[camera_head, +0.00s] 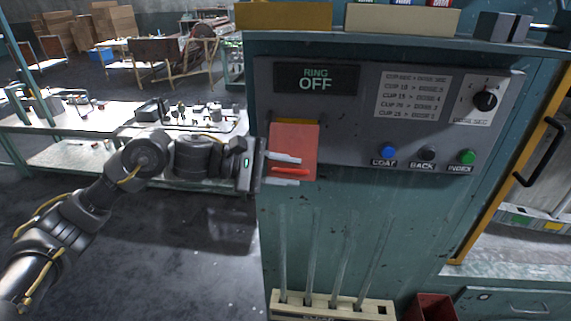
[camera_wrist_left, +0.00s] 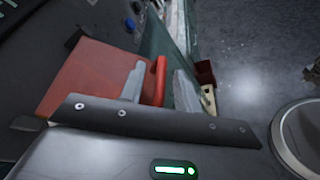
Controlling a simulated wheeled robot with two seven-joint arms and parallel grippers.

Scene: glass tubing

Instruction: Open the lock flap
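The lock flap (camera_head: 294,138) is a flat red plate on the left part of the teal machine's grey control panel, hanging down. A bright red bar-shaped handle (camera_head: 291,171) sticks out at its lower edge. My left gripper (camera_head: 284,170) is open at the flap, one finger above the handle and one below it. In the left wrist view the red flap (camera_wrist_left: 90,75) lies beyond the gripper, and the handle (camera_wrist_left: 160,80) stands between the two fingers, with a gap to at least the lower finger. I cannot tell whether either finger touches it. My right gripper is not in view.
Right of the flap are blue (camera_head: 387,151), dark and green (camera_head: 466,157) buttons and a black knob (camera_head: 486,100). A display (camera_head: 316,80) above reads "RING OFF". Below, a rack (camera_head: 332,304) holds several glass tubes. Floor left of the machine is free.

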